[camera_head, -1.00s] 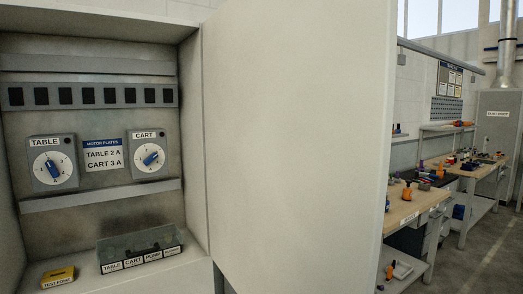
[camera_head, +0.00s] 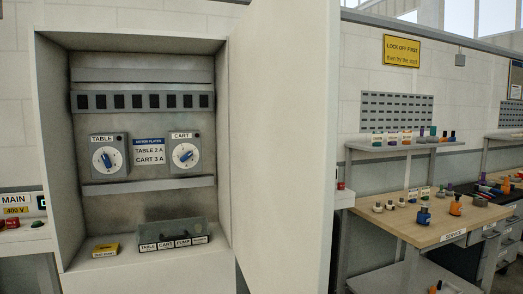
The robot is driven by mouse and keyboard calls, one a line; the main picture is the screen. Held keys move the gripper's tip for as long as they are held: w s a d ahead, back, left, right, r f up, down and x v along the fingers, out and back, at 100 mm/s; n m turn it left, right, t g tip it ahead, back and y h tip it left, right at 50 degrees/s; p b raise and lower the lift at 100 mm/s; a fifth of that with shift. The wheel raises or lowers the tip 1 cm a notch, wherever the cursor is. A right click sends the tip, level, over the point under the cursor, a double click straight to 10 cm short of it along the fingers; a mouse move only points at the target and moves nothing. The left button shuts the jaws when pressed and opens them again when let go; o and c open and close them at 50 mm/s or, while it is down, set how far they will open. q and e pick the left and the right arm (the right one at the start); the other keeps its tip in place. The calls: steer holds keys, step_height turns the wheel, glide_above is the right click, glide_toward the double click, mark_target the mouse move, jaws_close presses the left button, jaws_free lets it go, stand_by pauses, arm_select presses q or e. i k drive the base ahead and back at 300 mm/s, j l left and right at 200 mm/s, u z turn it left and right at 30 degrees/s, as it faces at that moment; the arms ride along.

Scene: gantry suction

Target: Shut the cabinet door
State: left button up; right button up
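The cabinet (camera_head: 52,150) stands at the left of the head view with its inside exposed. Its pale door (camera_head: 280,150) is open, hinged on the cabinet's right side and swung out toward me. Inside are a TABLE dial (camera_head: 108,158) and a CART dial (camera_head: 185,155), with a motor plates label (camera_head: 149,152) between them. A labelled clear bin (camera_head: 173,233) and a yellow block (camera_head: 105,249) rest on the cabinet floor. Neither of my grippers is in view.
A workbench (camera_head: 430,228) with several small coloured parts stands right of the door, below a shelf (camera_head: 405,147). A yellow LOCK OFF FIRST sign (camera_head: 401,51) hangs on the wall. A MAIN 400 V panel (camera_head: 17,203) is at the far left.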

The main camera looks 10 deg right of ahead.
mark_target(284, 61)
steer(key=l+u, duration=0.45)
steer(key=l, duration=0.4)
steer(key=i+l+u, duration=0.25)
steer(key=l, duration=0.4)
steer(key=l+u, duration=0.25)
steer(key=l, duration=0.4)
